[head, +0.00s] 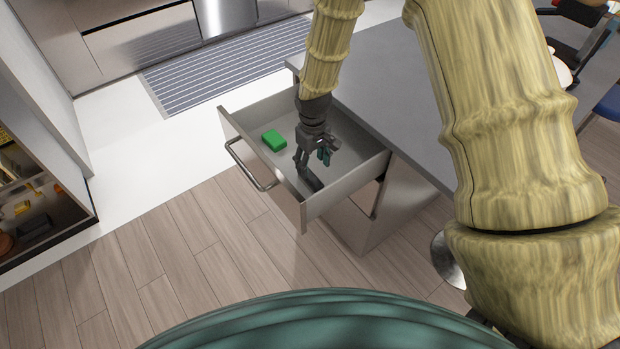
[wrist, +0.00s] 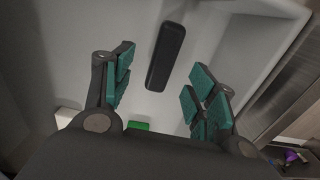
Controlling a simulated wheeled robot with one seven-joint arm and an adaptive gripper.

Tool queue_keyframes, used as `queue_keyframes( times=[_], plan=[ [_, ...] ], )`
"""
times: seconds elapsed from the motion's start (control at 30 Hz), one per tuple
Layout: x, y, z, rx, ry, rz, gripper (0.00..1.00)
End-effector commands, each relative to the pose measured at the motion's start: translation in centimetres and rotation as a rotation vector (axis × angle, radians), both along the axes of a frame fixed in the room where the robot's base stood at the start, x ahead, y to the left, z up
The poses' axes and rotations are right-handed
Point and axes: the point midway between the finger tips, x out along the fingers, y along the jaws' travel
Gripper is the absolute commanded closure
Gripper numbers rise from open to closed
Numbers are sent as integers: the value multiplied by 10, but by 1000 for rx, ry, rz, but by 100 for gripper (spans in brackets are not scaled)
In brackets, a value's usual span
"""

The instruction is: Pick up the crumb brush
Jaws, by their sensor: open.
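A dark, elongated block that looks like the crumb brush (wrist: 166,56) lies on the pale floor of the open drawer. In the head view the dark brush (head: 311,178) shows near the drawer's front right corner, just below my gripper (head: 311,157). My gripper is open and points down into the drawer. In the wrist view its green-padded fingers (wrist: 160,98) stand apart on either side, with the brush between and beyond them. The fingers do not appear to touch it.
A green block (head: 273,140) lies in the drawer (head: 345,190), left of my gripper; its edge shows in the wrist view (wrist: 138,125). Drawer walls surround my gripper closely. The grey counter (head: 385,85) stands to the right. Wooden floor (head: 180,250) is clear in front.

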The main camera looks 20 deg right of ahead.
Motion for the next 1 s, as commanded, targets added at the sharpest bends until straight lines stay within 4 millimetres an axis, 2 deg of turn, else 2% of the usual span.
queue_keyframes(
  times=[0.13,0.43,0.8,1.0],
  plan=[
    [0,0,-12,0,1,0,43],
    [0,2,-23,-1,2,0,43],
    [2,6,-58,0,1,-2,43],
    [2,6,-67,0,0,-1,43]
  ],
)
